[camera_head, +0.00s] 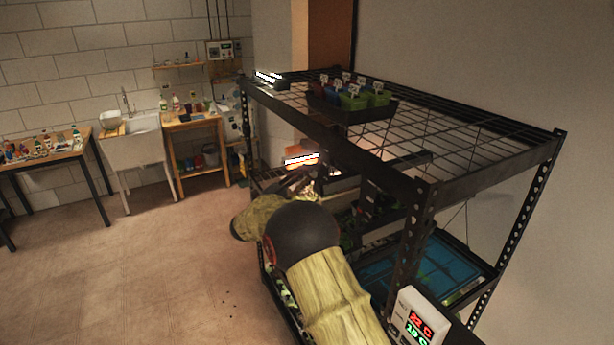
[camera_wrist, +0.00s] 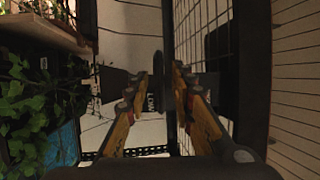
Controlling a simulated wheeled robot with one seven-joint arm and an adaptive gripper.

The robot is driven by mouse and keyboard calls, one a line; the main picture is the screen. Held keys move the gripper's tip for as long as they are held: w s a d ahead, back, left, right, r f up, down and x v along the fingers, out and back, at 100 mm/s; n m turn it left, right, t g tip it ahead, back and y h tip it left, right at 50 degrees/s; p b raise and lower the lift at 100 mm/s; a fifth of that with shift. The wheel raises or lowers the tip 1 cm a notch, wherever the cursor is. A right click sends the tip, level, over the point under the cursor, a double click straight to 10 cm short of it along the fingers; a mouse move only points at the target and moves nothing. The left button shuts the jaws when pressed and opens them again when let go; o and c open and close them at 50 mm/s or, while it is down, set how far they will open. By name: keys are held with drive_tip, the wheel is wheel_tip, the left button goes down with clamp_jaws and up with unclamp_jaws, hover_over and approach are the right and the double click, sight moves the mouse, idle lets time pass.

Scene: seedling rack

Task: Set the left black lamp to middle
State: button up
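The black metal rack (camera_head: 424,196) stands at the right in the head view. A dark flat bar (camera_head: 400,161), possibly a black lamp, lies under its top shelf; I cannot tell which lamp it is. A bright lit strip (camera_head: 301,159) glows left of it. Contact is unclear.
A black tray (camera_head: 352,117) with several coloured, labelled pots stands on the wire top shelf. A white controller (camera_head: 420,318) with red and green digits hangs at the near post. Leafy plants (camera_wrist: 25,105) are close at the left in the wrist view. Open floor (camera_head: 130,265) lies left.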

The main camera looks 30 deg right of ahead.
drive_tip(key=v, duration=1.1)
